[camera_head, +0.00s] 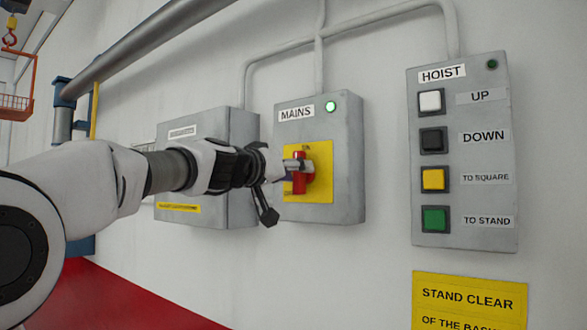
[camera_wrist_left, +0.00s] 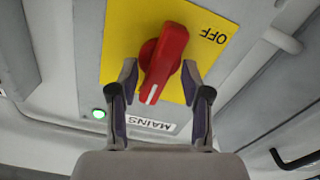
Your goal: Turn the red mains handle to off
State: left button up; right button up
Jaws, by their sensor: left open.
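The red mains handle (camera_head: 301,173) sits on a yellow plate (camera_head: 318,152) on the front of the grey MAINS box (camera_head: 345,150). In the left wrist view the handle (camera_wrist_left: 163,58) has a white mark at its end, pointing towards the MAINS label, away from the OFF print (camera_wrist_left: 212,36). My left gripper (camera_head: 300,168) is at the handle with its fingers open. In the left wrist view its fingertips (camera_wrist_left: 160,82) are on either side of the handle's end, with gaps seen; contact cannot be told. My right gripper is not in view.
A green lamp (camera_head: 330,107) is lit on the MAINS box. Another grey box (camera_head: 240,130) stands left of it, partly behind my arm. The HOIST panel (camera_head: 463,150) with several buttons is on the right. Bare wall lies between the boxes and panel.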

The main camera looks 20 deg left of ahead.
pick_arm(q)
jog(key=shift+d, duration=0.1)
grip_shut()
jog(key=shift+n, duration=0.4)
jog(key=shift+f+n, duration=0.15)
jog(key=shift+n, duration=6.65)
jog(key=shift+o, duration=0.4)
grip_release()
jog(key=shift+w, duration=0.1)
